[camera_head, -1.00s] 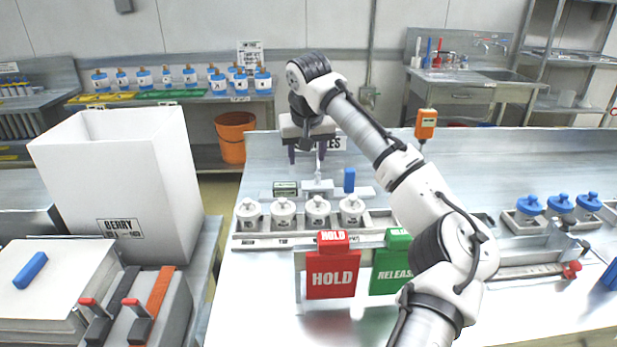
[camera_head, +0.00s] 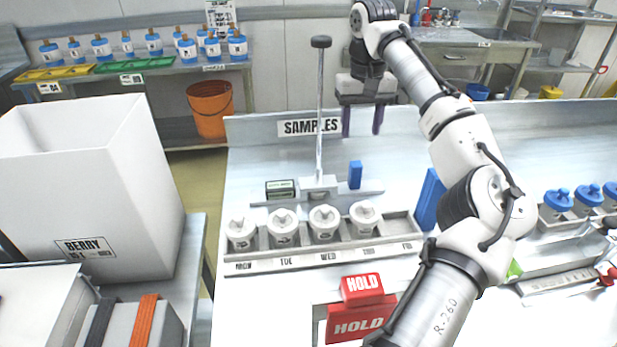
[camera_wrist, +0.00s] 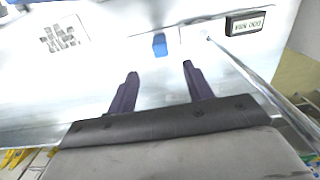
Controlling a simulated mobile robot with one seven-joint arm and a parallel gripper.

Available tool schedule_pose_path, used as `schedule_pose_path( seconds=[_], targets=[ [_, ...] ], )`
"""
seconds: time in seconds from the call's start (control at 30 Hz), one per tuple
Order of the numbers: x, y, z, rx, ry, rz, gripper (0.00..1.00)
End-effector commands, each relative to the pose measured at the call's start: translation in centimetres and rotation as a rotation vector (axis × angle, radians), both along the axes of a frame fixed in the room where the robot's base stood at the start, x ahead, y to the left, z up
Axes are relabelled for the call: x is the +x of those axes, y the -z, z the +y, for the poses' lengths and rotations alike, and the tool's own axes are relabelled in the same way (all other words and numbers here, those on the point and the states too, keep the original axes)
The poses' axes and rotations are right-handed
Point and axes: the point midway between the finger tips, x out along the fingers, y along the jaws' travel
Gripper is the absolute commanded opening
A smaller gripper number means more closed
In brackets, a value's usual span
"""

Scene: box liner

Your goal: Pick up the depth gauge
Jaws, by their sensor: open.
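The depth gauge (camera_head: 319,110) stands upright on the bench behind the row of white jars, with a wide grey base, a tall thin metal rod and a black knob on top. In the wrist view its rod (camera_wrist: 250,78) slants across the right side, outside my fingers. My gripper (camera_head: 362,122) is open and empty, fingers pointing down, to the right of the rod in the head view. In the wrist view the two dark fingers of my gripper (camera_wrist: 160,75) are apart with nothing between them.
A small blue block (camera_head: 355,175) and a small display box (camera_head: 281,189) flank the gauge's rod near its base. White lidded jars (camera_head: 283,228) stand in a day-labelled rack in front. A red HOLD sign (camera_head: 362,288) is nearer. A big white bin (camera_head: 90,180) stands left.

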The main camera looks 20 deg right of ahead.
Motion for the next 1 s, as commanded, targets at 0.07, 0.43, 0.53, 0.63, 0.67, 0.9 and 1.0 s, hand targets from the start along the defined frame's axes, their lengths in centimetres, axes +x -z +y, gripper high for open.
schedule_pose_path(
  seconds=[0.07, 0.43, 0.53, 0.63, 0.67, 0.9, 1.0],
  targets=[
    [-0.1, 0.9, -0.1, 0.000, 0.001, 0.002, 0.51],
    [-0.1, 7.4, -0.1, 0.000, 0.001, 0.002, 0.51],
    [0.0, 8.1, 0.0, 0.000, 0.001, 0.000, 0.51],
    [0.0, 8.6, 0.0, 0.000, 0.000, 0.002, 0.51],
    [0.0, 8.8, 0.0, 0.000, 0.000, 0.002, 0.51],
    [0.2, 12.0, 0.0, -0.001, 0.001, 0.003, 0.51],
    [0.2, 13.0, 0.0, -0.001, 0.000, 0.000, 0.51]
  ],
)
